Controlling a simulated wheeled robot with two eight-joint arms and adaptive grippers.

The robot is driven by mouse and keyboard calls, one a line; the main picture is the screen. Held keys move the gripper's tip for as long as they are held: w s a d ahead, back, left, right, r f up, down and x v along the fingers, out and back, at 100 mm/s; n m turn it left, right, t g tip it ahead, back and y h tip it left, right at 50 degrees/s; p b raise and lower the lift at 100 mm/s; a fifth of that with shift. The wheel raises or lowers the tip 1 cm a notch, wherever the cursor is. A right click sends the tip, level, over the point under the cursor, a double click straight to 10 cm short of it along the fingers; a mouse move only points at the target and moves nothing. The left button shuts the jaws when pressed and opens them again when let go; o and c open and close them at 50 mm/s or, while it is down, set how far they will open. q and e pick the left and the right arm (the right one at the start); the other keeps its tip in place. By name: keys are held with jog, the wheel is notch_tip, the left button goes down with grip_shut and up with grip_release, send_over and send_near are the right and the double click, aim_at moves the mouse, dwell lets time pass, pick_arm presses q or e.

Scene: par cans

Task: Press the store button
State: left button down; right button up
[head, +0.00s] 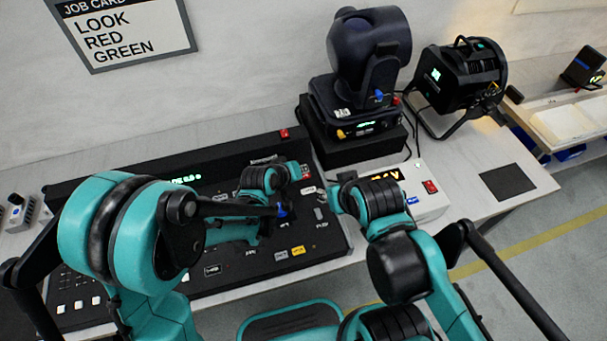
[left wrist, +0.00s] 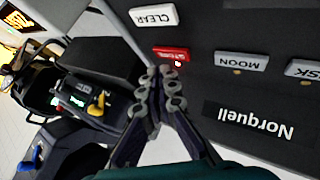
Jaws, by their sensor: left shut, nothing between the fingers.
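The red store button (left wrist: 172,54) sits on the dark console (left wrist: 275,140), near the console's edge, and its label reads upside down in the left wrist view. A small bright spot shows at its lower edge. My left gripper (left wrist: 165,73) is shut and empty, with its fingertips at the near edge of the button. I cannot tell whether they touch it. In the head view my left gripper (head: 293,170) is at the right part of the console (head: 90,158), and the button there is too small to make out. My right gripper's fingers cannot be made out.
A moving-head lamp (head: 368,50) stands behind the console on a black box. A black par can (head: 460,80) stands further right. A light-coloured box (head: 432,177) lies beside the console.

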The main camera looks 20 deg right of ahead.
pick_arm(q)
jog(key=shift+r+p, duration=1.85)
jog(key=shift+r, duration=0.7)
jog(key=shift+f, duration=0.1)
jog(key=a+r+y, duration=0.1)
jog(key=a+r, duration=0.4)
jog(key=a, duration=0.3)
jog(key=s+a+r+y, duration=0.2)
jog(key=s+a, duration=0.6)
jog(key=a, duration=0.4)
jog(key=s+a+r+y, duration=0.3)
jog(key=s+a, duration=0.5)
jog(key=a, duration=0.4)
jog(key=shift+s+a+r+t+y+b, duration=0.2)
jog(key=shift+r+t+y+b, duration=0.1)
jog(key=shift+b, duration=0.1)
